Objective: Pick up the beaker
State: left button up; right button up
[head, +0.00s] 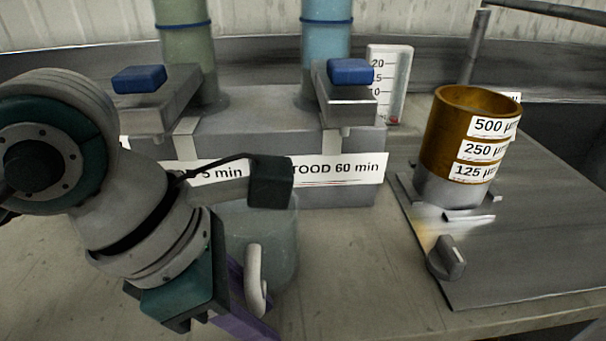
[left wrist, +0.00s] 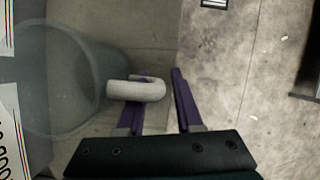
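The beaker (head: 281,245) is a translucent grey vessel with a pale, thick handle (head: 255,282). It stands on the bench in front of the grey stand. In the left wrist view its round body (left wrist: 62,85) is at the left, and the handle (left wrist: 136,90) points right. My left gripper (head: 248,300) has purple fingers and is low beside the handle. In the left wrist view the left gripper (left wrist: 162,75) is open; the handle overlaps one finger and its end lies between the two in the picture. Contact cannot be told. The right gripper is out of view.
A grey stand (head: 350,195) with labels holds a green column (head: 187,50) and a blue column (head: 326,55). A brown sieve stack (head: 445,130) sits on a plate with a knob (head: 446,258) at the right. A scale card (head: 390,80) stands behind. The front middle bench is clear.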

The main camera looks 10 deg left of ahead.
pick_arm(q)
grip_shut()
dwell(0.7)
